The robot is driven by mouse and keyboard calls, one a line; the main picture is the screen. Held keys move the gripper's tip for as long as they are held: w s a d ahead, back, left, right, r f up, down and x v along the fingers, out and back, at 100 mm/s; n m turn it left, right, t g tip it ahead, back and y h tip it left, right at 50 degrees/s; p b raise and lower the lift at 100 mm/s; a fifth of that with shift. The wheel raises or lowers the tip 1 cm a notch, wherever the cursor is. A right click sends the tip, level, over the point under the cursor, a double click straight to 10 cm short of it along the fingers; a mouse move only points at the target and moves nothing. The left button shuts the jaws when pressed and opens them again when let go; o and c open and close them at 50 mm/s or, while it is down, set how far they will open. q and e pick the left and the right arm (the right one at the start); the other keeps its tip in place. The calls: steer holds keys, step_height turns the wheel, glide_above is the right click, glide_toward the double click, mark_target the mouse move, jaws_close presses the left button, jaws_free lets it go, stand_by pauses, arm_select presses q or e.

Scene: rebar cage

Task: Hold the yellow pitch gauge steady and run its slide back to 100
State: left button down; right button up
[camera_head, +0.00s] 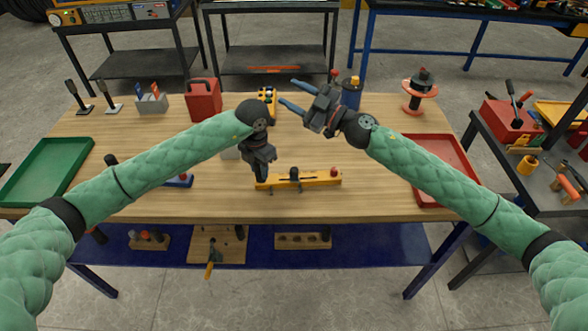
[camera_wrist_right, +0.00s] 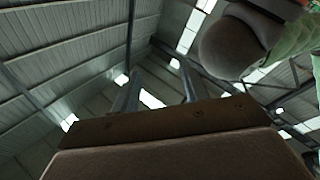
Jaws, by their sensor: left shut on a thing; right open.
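The yellow pitch gauge (camera_head: 318,179) lies lengthwise across the front middle of the wooden table in the head view. A dark slide (camera_head: 294,175) sits near the middle of its bar, and a red knob (camera_head: 334,172) stands at its right end. The scale marks are too small to read. My left gripper (camera_head: 261,178) points down and is shut on the gauge's left end; its fingers are partly hidden. My right gripper (camera_head: 289,93) is open and empty, raised behind the gauge, fingers pointing left. The right wrist view shows its two fingers (camera_wrist_right: 158,92) against the roof, without the gauge.
A green tray (camera_head: 48,168) lies at the left and a red tray (camera_head: 440,165) at the right. A red box (camera_head: 203,101), a yellow device (camera_head: 267,97) and a spool (camera_head: 420,90) stand along the back. Table right of the gauge is clear up to the red tray.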

steer(key=s+d+f+m+t+h, duration=0.2)
steer(key=s+f+m+t+h, duration=0.35)
steer(key=f+m+h, duration=0.35)
steer(key=m+g+h, duration=0.4)
steer(key=m, duration=0.1)
glide_toward(295, 170)
steer(key=shift+t, duration=0.25)
steer(key=x, duration=1)
steer(key=shift+w+a+f, duration=0.15)
steer(key=shift+w+f, duration=0.1)
steer(key=shift+f, duration=0.15)
jaws_close()
